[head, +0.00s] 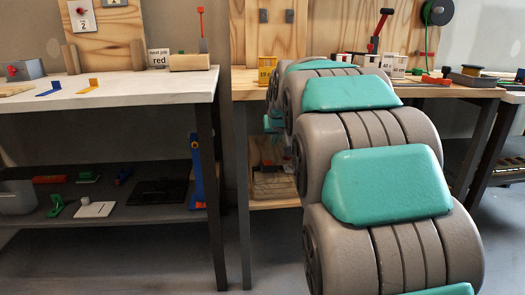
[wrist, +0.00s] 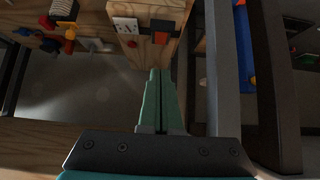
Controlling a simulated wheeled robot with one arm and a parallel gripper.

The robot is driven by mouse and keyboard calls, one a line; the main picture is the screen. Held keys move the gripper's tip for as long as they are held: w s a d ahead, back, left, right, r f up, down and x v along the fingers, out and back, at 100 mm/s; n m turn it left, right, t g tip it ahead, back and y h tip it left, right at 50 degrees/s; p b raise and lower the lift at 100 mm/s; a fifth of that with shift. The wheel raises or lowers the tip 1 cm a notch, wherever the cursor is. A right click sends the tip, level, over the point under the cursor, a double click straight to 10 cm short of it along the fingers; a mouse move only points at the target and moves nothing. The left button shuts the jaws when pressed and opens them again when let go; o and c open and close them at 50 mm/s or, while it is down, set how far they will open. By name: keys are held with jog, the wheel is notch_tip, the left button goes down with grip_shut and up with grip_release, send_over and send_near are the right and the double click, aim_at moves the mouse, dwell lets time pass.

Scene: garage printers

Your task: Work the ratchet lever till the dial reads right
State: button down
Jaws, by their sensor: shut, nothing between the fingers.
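My gripper (wrist: 160,100) shows in the wrist view as two long green fingers, shut together with nothing between them. Their tips point toward a wooden board, apart from its fittings as far as I can tell. On the board are a white marked plate (wrist: 126,25) and a dark fitting with an orange-red part (wrist: 161,37). I cannot tell whether the plate is the dial, and its reading is too small. My arm hides the gripper there.
The right wooden bench (head: 470,91) carries small labelled boxes and dark trays. The left white-topped bench (head: 130,92) holds a red upright lever (head: 201,25) and a "next job red" sign (head: 158,58).

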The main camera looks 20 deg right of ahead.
jog(key=b, duration=0.1)
send_over(270, 168)
jog(key=s, duration=0.2)
notch_tip(270, 168, down, 6)
jog(key=f, duration=0.4)
jog(key=shift+w+a+f+b, duration=0.15)
jog(key=shift+w+f+b, duration=0.1)
jog(key=shift+w+b, duration=0.1)
jog(key=shift+s+a+f, duration=0.1)
jog(key=shift+s+f, duration=0.25)
jog(key=shift+f, duration=0.5)
jog(key=shift+r, duration=0.15)
